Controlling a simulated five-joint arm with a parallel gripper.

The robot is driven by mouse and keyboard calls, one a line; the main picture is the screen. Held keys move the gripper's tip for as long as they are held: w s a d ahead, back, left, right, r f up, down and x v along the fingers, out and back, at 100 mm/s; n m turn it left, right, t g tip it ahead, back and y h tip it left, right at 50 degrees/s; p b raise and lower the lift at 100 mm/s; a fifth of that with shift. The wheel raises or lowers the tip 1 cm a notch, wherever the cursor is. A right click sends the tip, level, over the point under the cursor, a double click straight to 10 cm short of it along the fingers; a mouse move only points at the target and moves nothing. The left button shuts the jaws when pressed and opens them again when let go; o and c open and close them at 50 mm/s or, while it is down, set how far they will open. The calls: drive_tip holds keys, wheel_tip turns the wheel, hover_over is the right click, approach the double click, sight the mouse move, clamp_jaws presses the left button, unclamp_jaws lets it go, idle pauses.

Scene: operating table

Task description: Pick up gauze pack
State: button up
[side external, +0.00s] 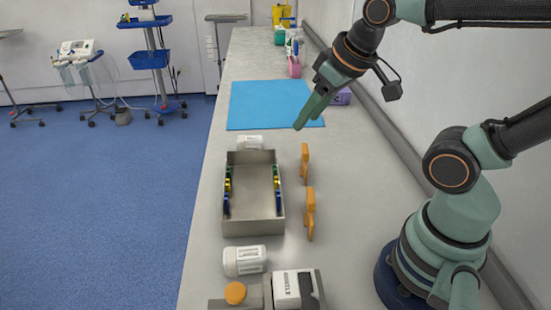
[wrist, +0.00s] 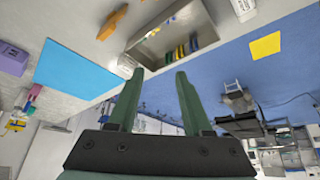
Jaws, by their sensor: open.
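I cannot tell for certain which thing is the gauze pack. A white box with dark lettering (side external: 293,289) stands in a grey holder at the near end of the table and may be it. My gripper (side external: 307,122) is open and empty, in the air above the right part of the blue mat (side external: 262,97), far from that box. In the wrist view my two green fingers (wrist: 157,73) are spread apart with nothing between them.
A metal tray (side external: 254,228) with coloured clips on its inner sides sits mid-table. White containers lie at its far end (side external: 251,143) and near end (side external: 245,261). Orange pieces (side external: 310,222) (side external: 305,160) stand right of it. An orange round lid (side external: 235,292) is near the box.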

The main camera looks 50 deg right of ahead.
drive_tip(key=o, duration=0.7)
